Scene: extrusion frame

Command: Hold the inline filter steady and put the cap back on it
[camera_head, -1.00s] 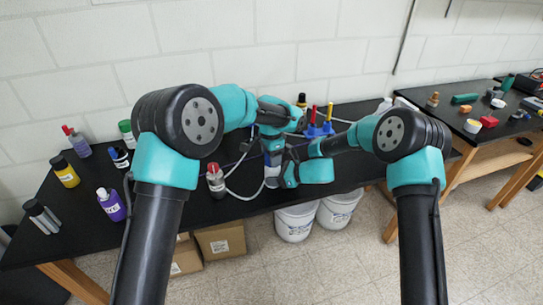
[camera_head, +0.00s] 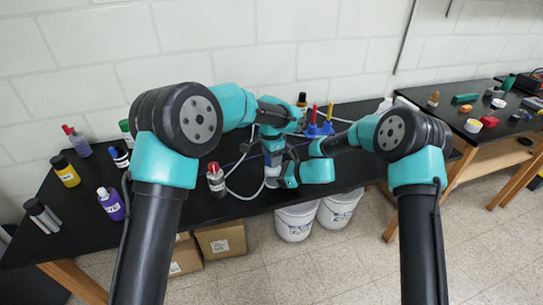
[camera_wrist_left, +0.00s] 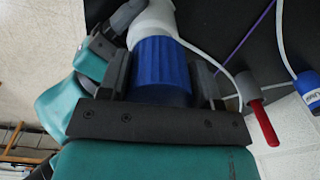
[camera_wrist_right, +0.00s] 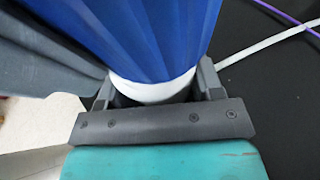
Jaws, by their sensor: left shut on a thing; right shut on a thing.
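The inline filter has a white body (camera_wrist_right: 152,90), and its ribbed blue cap (camera_wrist_left: 160,66) sits in line with it. My left gripper (camera_wrist_left: 160,88) is shut around the blue cap, one finger on each side. My right gripper (camera_wrist_right: 150,96) is shut around the white body just below the cap. In the right wrist view the blue cap (camera_wrist_right: 135,35) meets the white body with no clear gap. In the head view the white body (camera_head: 272,171) shows small between the grippers, and the cap is mostly hidden by my left gripper.
White tubing (camera_wrist_left: 205,55) and a purple cable (camera_wrist_left: 250,40) run beside the filter. A blue holder (camera_head: 318,130) stands behind.

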